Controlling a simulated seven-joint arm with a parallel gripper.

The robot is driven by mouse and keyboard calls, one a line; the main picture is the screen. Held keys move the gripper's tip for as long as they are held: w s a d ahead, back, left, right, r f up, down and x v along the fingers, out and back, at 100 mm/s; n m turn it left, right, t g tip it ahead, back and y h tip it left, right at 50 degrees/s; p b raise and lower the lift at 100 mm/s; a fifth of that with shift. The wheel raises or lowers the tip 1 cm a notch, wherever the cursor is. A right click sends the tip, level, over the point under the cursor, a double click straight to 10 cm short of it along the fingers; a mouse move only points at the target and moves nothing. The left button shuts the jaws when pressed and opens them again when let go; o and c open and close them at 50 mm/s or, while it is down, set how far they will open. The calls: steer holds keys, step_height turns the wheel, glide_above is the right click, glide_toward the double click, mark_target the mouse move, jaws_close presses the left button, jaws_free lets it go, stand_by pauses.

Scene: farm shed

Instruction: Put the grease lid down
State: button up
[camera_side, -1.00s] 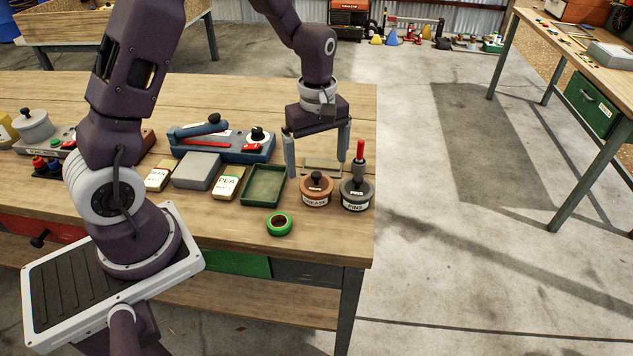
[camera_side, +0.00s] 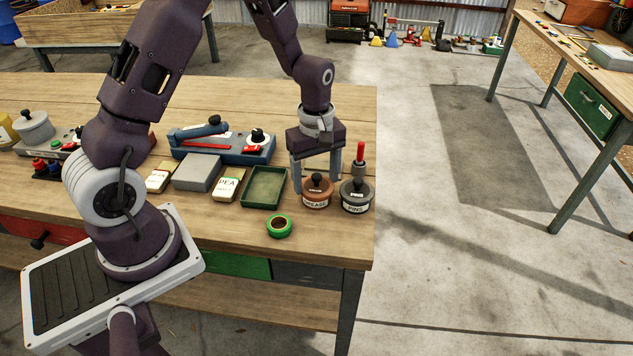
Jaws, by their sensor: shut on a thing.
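The copper-brown grease lid (camera_side: 309,186) with its dark knob sits on top of the pot marked GREASE (camera_side: 317,202), near the table's right end. I cannot tell whether it rests fully on the pot or is slightly raised. My gripper (camera_side: 317,187) is above the pot, pointing down. Its two grey fingers are on either side of the lid, shut on it. The palm hides what lies just behind the pot.
A grey pot marked PINS (camera_side: 356,199) with a red-tipped knob stands close to the right. A green tray (camera_side: 263,202) is to the left, with a green tape roll (camera_side: 279,226) in front. Bare table (camera_side: 325,240) lies in front of the pots.

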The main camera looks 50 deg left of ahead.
step_height(320, 180, up, 9)
steer(key=shift+w+a+r, duration=0.1)
steer(key=shift+a+r, duration=0.05)
steer(key=shift+r, duration=0.05)
steer(key=w+a+n, duration=0.1)
steer(key=a, duration=0.3)
steer(key=n, duration=0.3)
glide_toward(287, 160)
step_height(287, 160, down, 6)
steer(key=shift+f, duration=0.25)
